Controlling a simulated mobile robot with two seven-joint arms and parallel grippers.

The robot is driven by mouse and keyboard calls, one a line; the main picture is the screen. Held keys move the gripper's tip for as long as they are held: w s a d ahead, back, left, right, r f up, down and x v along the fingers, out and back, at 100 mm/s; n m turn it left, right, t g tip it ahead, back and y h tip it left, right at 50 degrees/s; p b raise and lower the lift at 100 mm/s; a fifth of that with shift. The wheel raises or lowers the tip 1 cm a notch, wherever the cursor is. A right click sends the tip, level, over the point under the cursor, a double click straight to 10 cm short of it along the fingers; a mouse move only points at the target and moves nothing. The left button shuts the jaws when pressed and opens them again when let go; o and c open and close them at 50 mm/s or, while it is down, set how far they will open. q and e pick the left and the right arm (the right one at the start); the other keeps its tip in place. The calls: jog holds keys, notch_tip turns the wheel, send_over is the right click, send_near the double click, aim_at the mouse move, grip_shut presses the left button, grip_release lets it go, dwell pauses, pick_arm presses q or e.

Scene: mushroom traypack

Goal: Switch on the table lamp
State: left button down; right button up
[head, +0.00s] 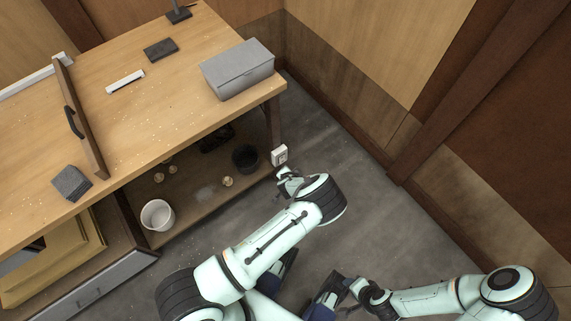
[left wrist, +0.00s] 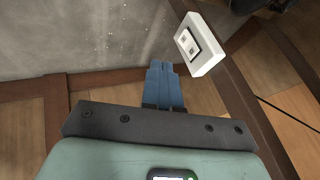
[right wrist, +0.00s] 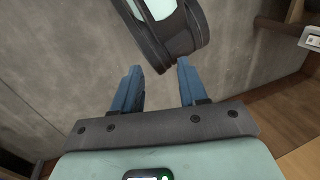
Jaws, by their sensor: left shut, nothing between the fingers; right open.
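A white switch box (head: 280,155) is fixed to the table's right front leg. It shows large in the left wrist view (left wrist: 201,45), with a dark-framed plate on its face. My left gripper (head: 287,180) is just below the box in the head view. Its blue fingers (left wrist: 162,82) are shut and empty, beside the box with a small gap. The dark lamp base (head: 179,14) stands at the table's far end; its upper part is out of frame. My right gripper (right wrist: 158,82) is open and empty above the floor; the box also shows at the right wrist view's edge (right wrist: 311,39).
A grey box (head: 237,70) sits on the wooden table (head: 120,105) near its right corner. A lower shelf holds a white pot (head: 157,215), a dark pot (head: 245,157) and small mushroom-like pieces. Bare grey floor (head: 350,195) lies right of the table, before the walls.

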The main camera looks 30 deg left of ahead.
aim_at(282, 159)
pick_arm(q)
jog(key=w+a+f+b, duration=0.4)
jog(key=w+a+f, duration=0.2)
jog(key=f, duration=0.2)
jog(key=shift+w+a+f+b, duration=0.2)
jog(key=shift+w+f+b, duration=0.1)
jog(key=shift+b, duration=0.1)
pick_arm(e)
jog(key=w+d+f+t+h, duration=0.1)
jog(key=w+d+f, duration=0.2)
jog(key=f, duration=0.3)
jog(key=shift+w+d+m, duration=0.25)
jog(key=shift+w+m, duration=0.05)
jog(key=shift+w, duration=0.6)
pick_arm(q)
jog(key=shift+a+f+b, duration=0.15)
jog(key=shift+a+b, duration=0.1)
jog(key=shift+b, duration=0.1)
pick_arm(e)
jog(key=shift+s+d+f, duration=0.1)
jog(key=shift+s+f, duration=0.5)
jog(key=shift+s, duration=0.1)
